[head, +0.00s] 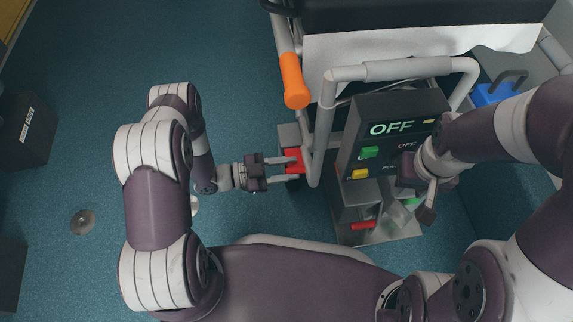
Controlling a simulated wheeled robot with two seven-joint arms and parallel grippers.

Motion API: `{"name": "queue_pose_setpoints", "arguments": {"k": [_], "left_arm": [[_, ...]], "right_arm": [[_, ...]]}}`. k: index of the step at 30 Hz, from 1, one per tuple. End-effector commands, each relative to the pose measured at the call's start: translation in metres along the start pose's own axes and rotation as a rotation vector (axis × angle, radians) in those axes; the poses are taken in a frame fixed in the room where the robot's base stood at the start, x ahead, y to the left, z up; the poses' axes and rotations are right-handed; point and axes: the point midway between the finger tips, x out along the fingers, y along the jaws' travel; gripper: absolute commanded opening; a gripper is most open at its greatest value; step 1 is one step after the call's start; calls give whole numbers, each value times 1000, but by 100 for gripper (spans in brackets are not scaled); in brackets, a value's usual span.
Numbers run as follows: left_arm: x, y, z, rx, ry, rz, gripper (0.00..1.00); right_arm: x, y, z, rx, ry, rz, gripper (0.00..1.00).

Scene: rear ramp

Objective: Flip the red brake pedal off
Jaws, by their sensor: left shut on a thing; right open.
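The red brake pedal (294,161) is a small red block low on the grey frame, beside the upright tube at the middle of the head view. My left gripper (287,161) reaches it from the left. Its two fingers lie around the pedal and are shut on it, and they hide part of it. I cannot tell the pedal's exact tilt. My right gripper (428,207) is open in front of the dark control box, pointing down, with nothing seen between its fingers.
The dark control box (385,112) shows "OFF" and has a green button (370,152) and a yellow button (360,174). An orange grip (294,80) hangs above the pedal. A red piece (363,226) lies low under the box.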

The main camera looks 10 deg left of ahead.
Motion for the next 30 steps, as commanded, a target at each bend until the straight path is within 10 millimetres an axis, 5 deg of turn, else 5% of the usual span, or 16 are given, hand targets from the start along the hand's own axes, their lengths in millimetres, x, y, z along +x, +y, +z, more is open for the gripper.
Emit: {"name": "queue_pose_setpoints", "arguments": {"k": [23,24,25,26,30], "left_arm": [[0,-5,-5,-131,-5,-2,0],[0,-5,-5,-131,-5,-2,42],[0,-5,-5,-130,-5,-2,52],[0,-5,-5,-130,-5,-2,60],[0,-6,-6,-128,-3,-1,60]], "right_arm": [[-12,0,-1,0,0,0,43],[-12,0,-1,0,0,0,43],[-12,0,-1,0,0,0,43],[-12,0,-1,0,0,0,43],[-12,0,-1,0,0,0,43]]}}
